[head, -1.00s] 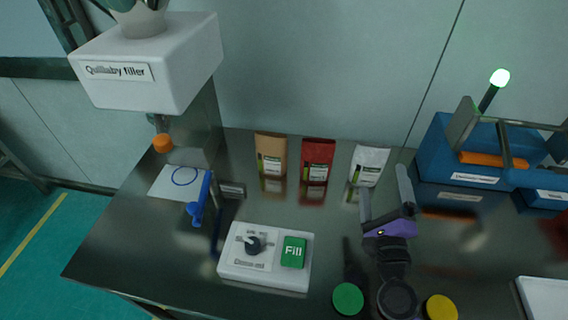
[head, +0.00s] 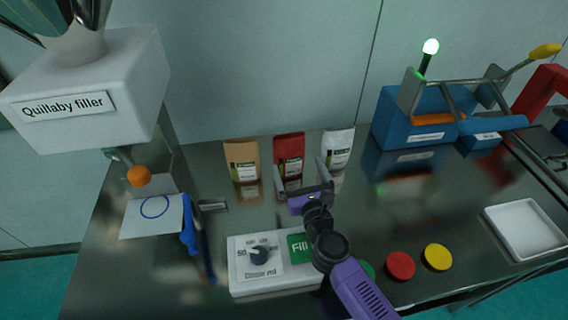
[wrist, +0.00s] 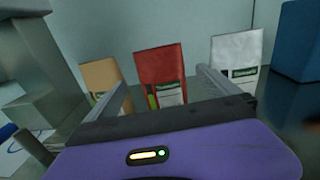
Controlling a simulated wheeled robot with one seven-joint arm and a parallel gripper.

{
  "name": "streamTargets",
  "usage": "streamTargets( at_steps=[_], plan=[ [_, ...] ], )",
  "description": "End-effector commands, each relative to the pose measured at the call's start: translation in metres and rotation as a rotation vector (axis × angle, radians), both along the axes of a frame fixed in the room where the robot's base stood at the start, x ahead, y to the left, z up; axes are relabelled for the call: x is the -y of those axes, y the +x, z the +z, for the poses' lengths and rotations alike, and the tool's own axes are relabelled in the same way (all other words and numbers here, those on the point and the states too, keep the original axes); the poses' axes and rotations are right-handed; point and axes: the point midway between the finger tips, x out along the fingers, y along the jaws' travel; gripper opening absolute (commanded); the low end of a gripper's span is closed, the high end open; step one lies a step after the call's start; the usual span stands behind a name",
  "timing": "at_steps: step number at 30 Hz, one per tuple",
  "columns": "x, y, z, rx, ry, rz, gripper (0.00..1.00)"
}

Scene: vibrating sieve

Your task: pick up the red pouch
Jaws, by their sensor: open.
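The red pouch (head: 289,155) stands upright on the steel table near the back wall, between a tan pouch and a white pouch. It also shows in the wrist view (wrist: 160,72), ahead of my gripper and roughly midway between the fingers. My gripper (head: 299,176) is open and empty, in front of the red pouch and apart from it. In the wrist view its two fingers (wrist: 168,92) reach forward, with the lower part of the pouch hidden behind the gripper body.
The tan pouch (head: 242,160) and white pouch (head: 338,148) stand close on either side. A control box (head: 270,280) lies in front, with red (head: 401,265) and yellow (head: 437,257) discs to its right. The filler (head: 90,85) is at left, blue machine (head: 410,115) at right.

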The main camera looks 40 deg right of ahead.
Motion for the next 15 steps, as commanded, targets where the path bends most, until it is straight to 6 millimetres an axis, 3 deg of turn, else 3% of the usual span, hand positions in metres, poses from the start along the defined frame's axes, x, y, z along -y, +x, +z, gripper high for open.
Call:
streamTargets(
  at_steps=[5,15],
  plan=[
    [0.003,0.005,0.001,0.016,0.024,-0.001,1.0],
    [0.019,0.036,-0.002,0.016,0.024,-0.001,1.0]
  ],
)
